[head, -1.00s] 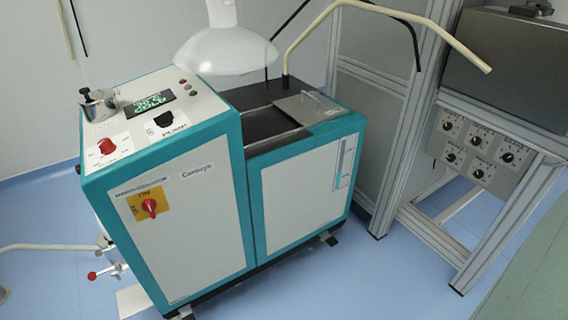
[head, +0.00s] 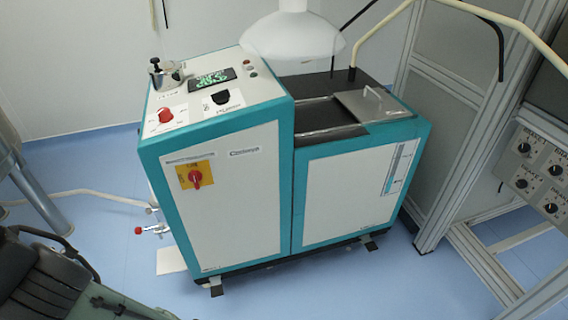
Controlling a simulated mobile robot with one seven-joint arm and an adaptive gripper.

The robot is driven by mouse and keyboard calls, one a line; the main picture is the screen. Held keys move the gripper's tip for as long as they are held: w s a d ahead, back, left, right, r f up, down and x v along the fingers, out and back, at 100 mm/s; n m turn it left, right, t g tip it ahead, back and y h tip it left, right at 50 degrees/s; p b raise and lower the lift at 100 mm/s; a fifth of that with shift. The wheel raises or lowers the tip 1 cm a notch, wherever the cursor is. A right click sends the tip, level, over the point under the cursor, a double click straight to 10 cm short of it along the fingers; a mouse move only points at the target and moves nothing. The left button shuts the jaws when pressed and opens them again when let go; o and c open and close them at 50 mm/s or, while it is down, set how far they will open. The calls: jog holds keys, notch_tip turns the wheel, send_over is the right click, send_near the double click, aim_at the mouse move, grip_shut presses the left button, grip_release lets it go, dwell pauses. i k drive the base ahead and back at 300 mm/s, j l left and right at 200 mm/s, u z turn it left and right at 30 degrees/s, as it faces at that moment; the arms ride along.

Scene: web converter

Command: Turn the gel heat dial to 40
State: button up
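Several round black dials with white pointers sit on a grey control panel (head: 522,187) at the right edge. The labels are too small to read, so I cannot tell which dial is the gel heat one or its setting. One panel dial (head: 523,147) is at the upper left of the panel, and another (head: 550,208) is low down. The panel's right part is cut off by the frame. A red dial (head: 166,115) and a black knob (head: 220,97) are on top of the teal and white machine (head: 225,200). My gripper is not in view.
A yellow plate with a red switch (head: 195,177) is on the machine's front. A metal frame (head: 450,130) stands between machine and panel. A white lamp-like hood (head: 292,38) hangs above. Blue floor (head: 330,285) is open in front. Dark equipment (head: 45,280) is at the lower left.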

aim_at(164, 115)
jog(key=i+j+u, duration=0.3)
jog(key=i, duration=0.15)
jog(key=i+j+u, duration=0.25)
jog(key=i, duration=0.2)
jog(key=l, duration=0.1)
